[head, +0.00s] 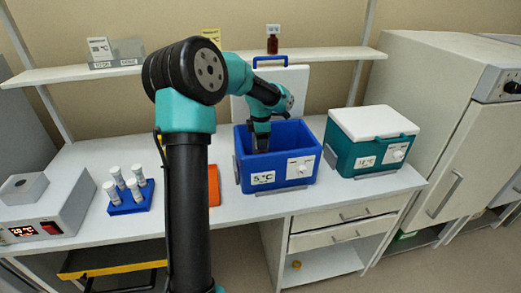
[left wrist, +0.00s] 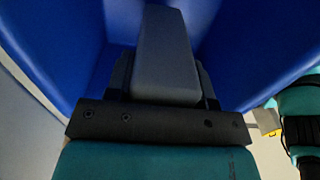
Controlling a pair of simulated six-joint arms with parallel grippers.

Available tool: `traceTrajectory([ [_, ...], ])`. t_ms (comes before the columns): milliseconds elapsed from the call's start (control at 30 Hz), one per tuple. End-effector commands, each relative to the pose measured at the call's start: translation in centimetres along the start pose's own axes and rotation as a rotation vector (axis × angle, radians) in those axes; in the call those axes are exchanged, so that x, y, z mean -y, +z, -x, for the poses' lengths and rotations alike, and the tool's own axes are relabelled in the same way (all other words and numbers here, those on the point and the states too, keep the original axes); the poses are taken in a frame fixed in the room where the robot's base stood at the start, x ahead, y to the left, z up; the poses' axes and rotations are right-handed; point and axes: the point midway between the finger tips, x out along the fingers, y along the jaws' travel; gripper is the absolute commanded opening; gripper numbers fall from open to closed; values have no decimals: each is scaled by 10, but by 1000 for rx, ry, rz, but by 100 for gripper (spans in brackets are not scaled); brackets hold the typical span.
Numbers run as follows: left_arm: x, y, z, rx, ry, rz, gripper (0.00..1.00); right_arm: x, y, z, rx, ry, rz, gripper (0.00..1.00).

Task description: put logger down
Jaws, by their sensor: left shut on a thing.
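My left gripper (head: 261,143) reaches down into the open blue cool box (head: 268,181), which has a label and a dial on its front. In the left wrist view my left gripper (left wrist: 164,85) is shut on a grey block, the logger (left wrist: 165,42), with a dark finger on each side. The blue walls of the box (left wrist: 70,45) surround it there. I cannot tell whether the logger touches the box floor. In the head view the gripper and front wall hide most of the logger. My right gripper is not in view.
A teal box with a white lid (head: 370,124) stands right of the blue box. A blue rack with white-capped tubes (head: 130,200) and a heater unit (head: 45,208) are at left. An orange item (head: 214,186) lies beside my arm. A shelf (head: 90,71) runs behind.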

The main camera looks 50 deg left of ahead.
Motion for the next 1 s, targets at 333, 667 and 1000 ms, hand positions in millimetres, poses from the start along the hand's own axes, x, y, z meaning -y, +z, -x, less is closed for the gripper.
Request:
traceTrajectory([
  [333,0,-1,-14,-1,-1,0,22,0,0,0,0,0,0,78],
  [667,0,0,-41,1,1,0,22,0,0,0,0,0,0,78],
  [1000,0,0,-44,0,0,0,50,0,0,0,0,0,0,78],
])
